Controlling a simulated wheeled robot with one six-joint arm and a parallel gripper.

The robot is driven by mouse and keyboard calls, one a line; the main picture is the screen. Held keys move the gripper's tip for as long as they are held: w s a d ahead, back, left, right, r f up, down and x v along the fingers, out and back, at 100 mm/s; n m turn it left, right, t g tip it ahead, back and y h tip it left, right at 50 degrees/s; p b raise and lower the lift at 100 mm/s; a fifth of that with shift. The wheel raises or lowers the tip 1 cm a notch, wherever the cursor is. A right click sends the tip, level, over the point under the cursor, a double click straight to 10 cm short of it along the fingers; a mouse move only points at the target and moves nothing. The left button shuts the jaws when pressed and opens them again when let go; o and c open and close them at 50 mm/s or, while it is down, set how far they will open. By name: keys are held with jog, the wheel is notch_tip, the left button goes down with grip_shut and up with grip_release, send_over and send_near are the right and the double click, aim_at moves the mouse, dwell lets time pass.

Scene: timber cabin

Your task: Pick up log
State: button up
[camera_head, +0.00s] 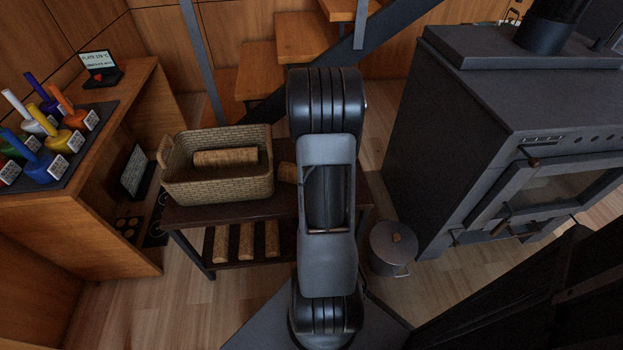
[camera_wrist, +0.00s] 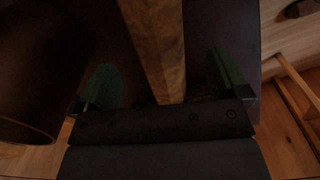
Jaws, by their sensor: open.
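A log (camera_wrist: 160,45) lies on the dark bench top, and in the wrist view it runs between the two green-padded fingers of my gripper (camera_wrist: 162,80). The gripper is open, with a gap showing on each side of the log. Another log (camera_head: 226,156) lies in the wicker basket (camera_head: 220,188) on the bench's left part. Several logs (camera_head: 247,241) lie on the bench's lower shelf.
The bench (camera_head: 284,207) stands in front of wooden stairs (camera_head: 303,38). A black stove (camera_head: 470,110) is at the right, with a lidded metal bucket (camera_head: 392,250) on the floor before it. A wooden desk (camera_head: 115,130) with colourful objects is at the left.

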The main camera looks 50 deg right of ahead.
jog(key=shift+w+f+b, duration=0.1)
jog(key=shift+f+b, duration=1.2)
jog(key=shift+f, duration=1.4)
jog(key=shift+d+r, duration=0.1)
jog(key=shift+r, duration=0.05)
jog(key=c, duration=1.3)
